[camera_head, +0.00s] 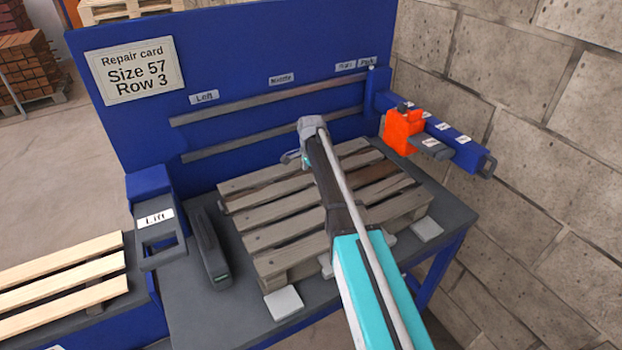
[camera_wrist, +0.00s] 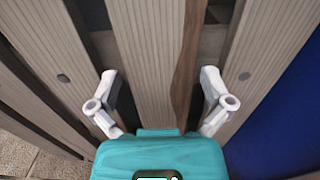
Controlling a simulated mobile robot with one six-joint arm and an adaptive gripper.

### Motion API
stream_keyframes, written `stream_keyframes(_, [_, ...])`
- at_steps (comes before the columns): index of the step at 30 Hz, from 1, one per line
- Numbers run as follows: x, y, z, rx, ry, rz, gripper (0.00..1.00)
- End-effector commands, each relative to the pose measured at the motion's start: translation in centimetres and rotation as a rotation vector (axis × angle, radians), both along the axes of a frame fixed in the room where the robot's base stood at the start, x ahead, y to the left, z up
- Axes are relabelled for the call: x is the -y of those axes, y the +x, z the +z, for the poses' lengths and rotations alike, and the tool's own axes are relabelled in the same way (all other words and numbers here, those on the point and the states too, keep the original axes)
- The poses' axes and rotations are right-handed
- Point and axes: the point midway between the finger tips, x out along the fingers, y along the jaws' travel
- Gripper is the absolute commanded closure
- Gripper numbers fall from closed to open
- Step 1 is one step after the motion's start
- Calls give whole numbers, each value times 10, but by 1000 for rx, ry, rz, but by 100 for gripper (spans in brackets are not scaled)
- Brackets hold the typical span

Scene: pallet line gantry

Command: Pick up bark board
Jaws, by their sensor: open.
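A weathered grey-brown pallet (camera_head: 285,232) lies on the workbench. One slat, the bark board (camera_head: 372,172), has a dark brown streak and is partly hidden behind my arm. In the wrist view the bark board (camera_wrist: 150,60) runs up the middle, with the brown bark strip along its right edge. My gripper (camera_wrist: 160,103) is open, with one finger on each side of this board, over the gaps beside it. Whether the fingers touch it or reach below its top cannot be told. In the head view my gripper (camera_head: 303,150) is over the pallet, mostly seen from behind.
A blue back panel (camera_head: 240,60) carries a repair card (camera_head: 135,70) reading Size 57, Row 3, and two grey rails. An orange tool (camera_head: 403,130) sits on a blue bracket at right, near a block wall. A grey stapler-like tool (camera_head: 208,248) lies left of the pallet.

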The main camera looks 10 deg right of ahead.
Motion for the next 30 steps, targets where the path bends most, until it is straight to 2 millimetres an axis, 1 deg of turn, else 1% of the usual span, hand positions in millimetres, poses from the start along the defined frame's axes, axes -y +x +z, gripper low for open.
stream_keyframes(5, [0,0,0,0,0,0,0])
stream_keyframes(6, [0,0,0,0,0,0,2])
stream_keyframes(8, [0,0,0,0,0,0,13])
stream_keyframes(9, [0,0,0,0,0,0,20])
stream_keyframes(11, [0,0,0,0,0,0,32])
stream_keyframes(12, [0,0,0,0,0,0,39])
stream_keyframes(14, [0,0,0,0,0,0,50])
stream_keyframes(15, [0,0,0,0,0,-1,58])
stream_keyframes(18, [0,0,0,0,0,-1,76])
stream_keyframes(30, [1,0,3,0,0,-1,76])
